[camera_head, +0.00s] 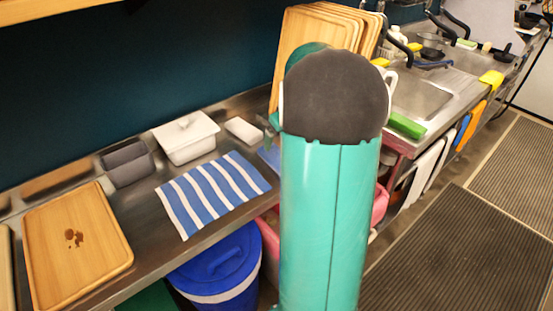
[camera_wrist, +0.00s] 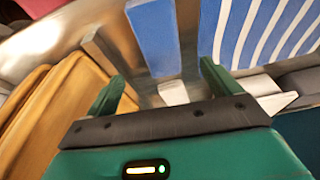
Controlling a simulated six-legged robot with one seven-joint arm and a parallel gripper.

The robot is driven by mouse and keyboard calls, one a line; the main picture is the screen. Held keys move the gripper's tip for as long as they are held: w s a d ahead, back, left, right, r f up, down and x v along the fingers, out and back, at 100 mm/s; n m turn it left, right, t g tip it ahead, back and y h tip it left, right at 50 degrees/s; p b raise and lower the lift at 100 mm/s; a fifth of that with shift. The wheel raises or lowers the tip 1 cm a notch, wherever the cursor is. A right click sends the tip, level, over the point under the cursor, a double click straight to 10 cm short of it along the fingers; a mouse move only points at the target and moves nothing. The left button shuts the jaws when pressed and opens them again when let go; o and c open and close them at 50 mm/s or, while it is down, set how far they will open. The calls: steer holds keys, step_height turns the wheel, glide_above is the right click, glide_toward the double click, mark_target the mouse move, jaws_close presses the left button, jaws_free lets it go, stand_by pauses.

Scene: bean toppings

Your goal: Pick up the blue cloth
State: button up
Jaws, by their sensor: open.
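A plain blue cloth (camera_wrist: 155,38) lies flat on the metal counter in the wrist view, ahead of the gap between my fingers. In the head view only a small part of the blue cloth (camera_head: 269,157) shows; my arm hides the rest. My gripper (camera_wrist: 160,84) is open and nothing is held between its fingers. The cloth's near end lies toward the gap, and I cannot tell the height of the fingers above it. A blue-and-white striped cloth (camera_head: 213,192) lies to the left of the blue cloth in the head view, and also shows in the wrist view (camera_wrist: 262,32).
A white lidded container (camera_head: 186,138) and a small white block (camera_head: 244,131) stand behind the striped cloth. Wooden boards (camera_head: 302,42) lean upright behind my arm. A stained cutting board (camera_head: 75,245) lies at left. A blue bin (camera_head: 218,265) stands below the counter edge.

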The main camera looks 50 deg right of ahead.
mark_target(278, 157)
steer(key=x, duration=0.9)
steer(key=shift+s+a+f, duration=0.1)
steer(key=shift+f, duration=0.2)
steer(key=c, duration=1.1)
